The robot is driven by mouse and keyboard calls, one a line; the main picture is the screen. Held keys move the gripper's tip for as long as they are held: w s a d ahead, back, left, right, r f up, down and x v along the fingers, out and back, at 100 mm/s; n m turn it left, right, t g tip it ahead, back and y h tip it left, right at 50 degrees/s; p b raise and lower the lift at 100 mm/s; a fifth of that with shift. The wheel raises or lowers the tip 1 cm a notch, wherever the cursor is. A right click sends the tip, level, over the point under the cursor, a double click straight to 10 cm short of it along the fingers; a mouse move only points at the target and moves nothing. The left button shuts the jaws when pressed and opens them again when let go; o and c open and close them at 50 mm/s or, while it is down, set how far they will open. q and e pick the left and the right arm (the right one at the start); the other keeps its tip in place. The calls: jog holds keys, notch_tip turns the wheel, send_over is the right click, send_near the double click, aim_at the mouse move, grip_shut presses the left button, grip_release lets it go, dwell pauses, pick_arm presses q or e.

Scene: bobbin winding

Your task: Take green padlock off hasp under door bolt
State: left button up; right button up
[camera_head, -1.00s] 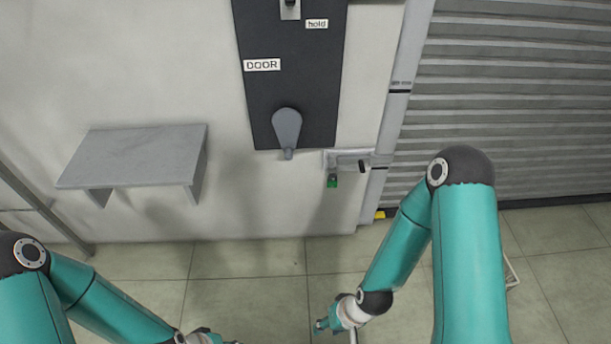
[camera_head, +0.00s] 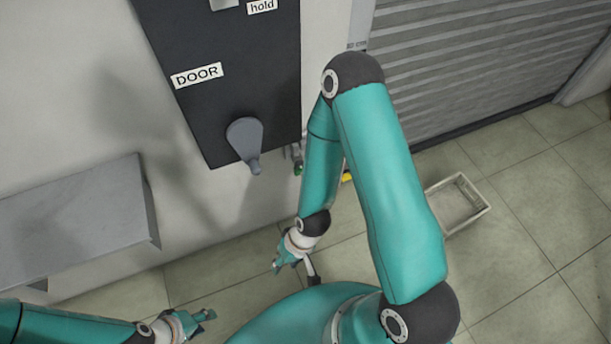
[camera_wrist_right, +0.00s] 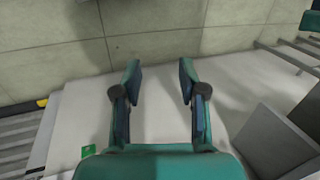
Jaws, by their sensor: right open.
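The green padlock (camera_head: 297,169) is a small green shape low on the wall beside the black door panel, mostly hidden by my right arm. The door bolt and its hasp (camera_head: 293,152) show only as a sliver there.
A grey shelf (camera_head: 75,215) juts from the wall at left. A yellow piece (camera_head: 347,177) is near the wall's foot. An open tray (camera_head: 480,192) is on the floor at right, near the roller shutter (camera_head: 470,60).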

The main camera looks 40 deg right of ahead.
jog(key=shift+d, duration=0.1)
jog(key=shift+o, duration=2.2)
jog(key=shift+w+d+f+b, duration=0.15)
jog(key=shift+w+f+b, duration=0.1)
jog(key=shift+b, duration=0.1)
jog(key=t+h+b, duration=0.7)
jog(key=t+b, duration=0.3)
jog(key=b, duration=1.1)
send_near(301, 171)
jog(key=x, duration=0.2)
jog(key=shift+m, duration=0.4)
jog(key=b+x, duration=0.2)
jog(key=x, duration=0.3)
jog(key=shift+f+b, duration=0.25)
jog(key=shift+b, duration=0.05)
jog(key=shift+b+x, duration=0.5)
jog(key=shift+x, duration=0.5)
